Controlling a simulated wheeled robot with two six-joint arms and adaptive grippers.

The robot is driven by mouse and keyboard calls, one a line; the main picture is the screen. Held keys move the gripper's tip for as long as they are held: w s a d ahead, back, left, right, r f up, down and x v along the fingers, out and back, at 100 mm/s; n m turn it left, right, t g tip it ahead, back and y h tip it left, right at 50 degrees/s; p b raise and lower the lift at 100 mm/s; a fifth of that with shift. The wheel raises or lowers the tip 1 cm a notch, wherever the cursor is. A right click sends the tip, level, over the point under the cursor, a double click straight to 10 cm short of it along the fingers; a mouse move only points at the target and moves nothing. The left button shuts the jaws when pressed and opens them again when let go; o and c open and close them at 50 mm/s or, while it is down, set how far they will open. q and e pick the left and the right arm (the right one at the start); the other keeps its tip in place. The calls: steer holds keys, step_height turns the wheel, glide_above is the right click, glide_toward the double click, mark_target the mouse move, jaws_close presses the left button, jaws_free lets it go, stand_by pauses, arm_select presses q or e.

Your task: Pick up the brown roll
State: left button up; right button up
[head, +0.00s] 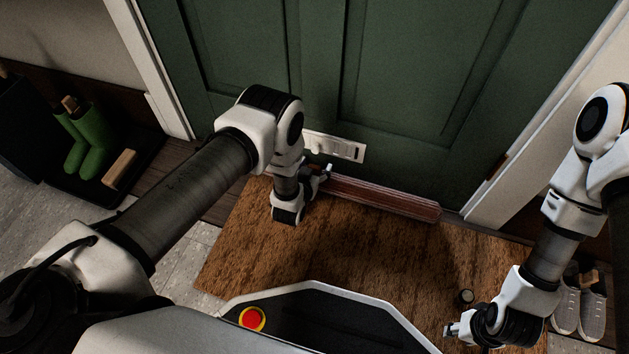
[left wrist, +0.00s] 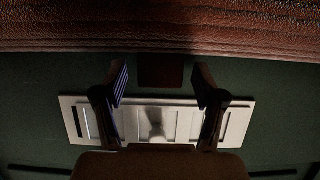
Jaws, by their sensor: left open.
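The brown roll (head: 385,198) is a long reddish-brown bar lying along the foot of the green door, at the far edge of the doormat. Its left end is hidden behind my left arm. In the left wrist view the roll (left wrist: 60,35) spans the top of the picture, with a short dark brown piece (left wrist: 162,70) below its middle. My left gripper (head: 325,172) is close to the roll; its fingers (left wrist: 160,85) are apart on either side of the dark piece, with nothing held. My right gripper (head: 453,329) is low over the mat's right side, away from the roll; its jaws are unclear.
The green door (head: 420,80) with a pale plate (head: 335,146) stands behind the roll. The brown doormat (head: 320,255) fills the floor before it. Green boots (head: 90,145) stand on a dark tray at left. Grey shoes (head: 580,305) are at right. A small dark round thing (head: 465,296) is near my right gripper.

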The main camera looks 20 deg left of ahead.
arm_select(q)
steer(key=shift+r, duration=0.1)
jaws_close()
